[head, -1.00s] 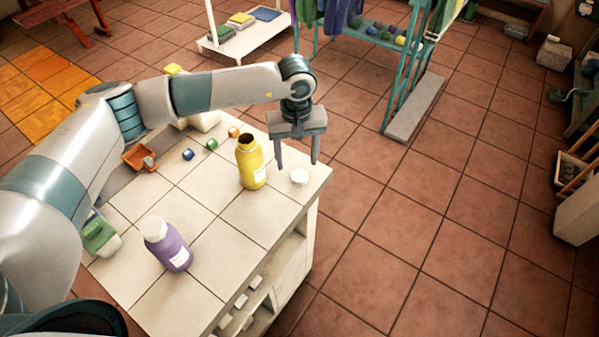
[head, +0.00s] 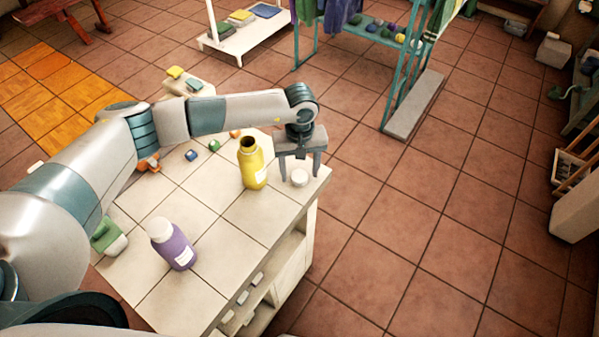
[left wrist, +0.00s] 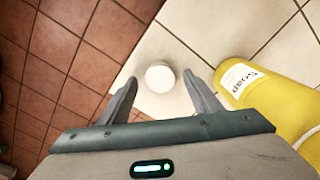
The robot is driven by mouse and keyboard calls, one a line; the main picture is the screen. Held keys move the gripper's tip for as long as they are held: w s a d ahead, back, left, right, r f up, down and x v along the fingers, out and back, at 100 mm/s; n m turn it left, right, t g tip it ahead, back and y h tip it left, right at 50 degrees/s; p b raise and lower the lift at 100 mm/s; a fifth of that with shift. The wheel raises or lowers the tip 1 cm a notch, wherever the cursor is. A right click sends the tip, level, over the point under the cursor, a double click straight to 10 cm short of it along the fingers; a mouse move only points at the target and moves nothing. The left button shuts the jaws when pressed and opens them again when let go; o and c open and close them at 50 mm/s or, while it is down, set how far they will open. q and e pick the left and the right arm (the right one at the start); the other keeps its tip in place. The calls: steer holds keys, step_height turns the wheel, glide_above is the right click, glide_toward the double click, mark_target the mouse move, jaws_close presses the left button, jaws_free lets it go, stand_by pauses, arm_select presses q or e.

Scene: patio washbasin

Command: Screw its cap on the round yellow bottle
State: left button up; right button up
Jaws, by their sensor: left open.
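The round yellow bottle (head: 252,165) stands upright and open-topped near the table's right corner. In the left wrist view the bottle (left wrist: 275,100) shows a label reading "Soap", to the right of my gripper. A white round cap (head: 299,178) lies on the tabletop to the right of the bottle; it also shows in the left wrist view (left wrist: 160,78). My left gripper (head: 299,176) is open and points down over the cap. In the left wrist view the cap lies between and just beyond the two fingertips (left wrist: 162,82), untouched. My right gripper is not in view.
A purple bottle with a white cap (head: 174,246) stands at the front of the tiled table (head: 150,200). A green and white item (head: 108,237) lies at the left. Small coloured caps (head: 187,154) lie behind. Floor lies beyond the right edge.

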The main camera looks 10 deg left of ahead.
arm_select(q)
steer(key=shift+f, duration=0.3)
steer(key=c, duration=1.1)
steer(key=shift+c, duration=0.2)
steer(key=shift+r, duration=0.1)
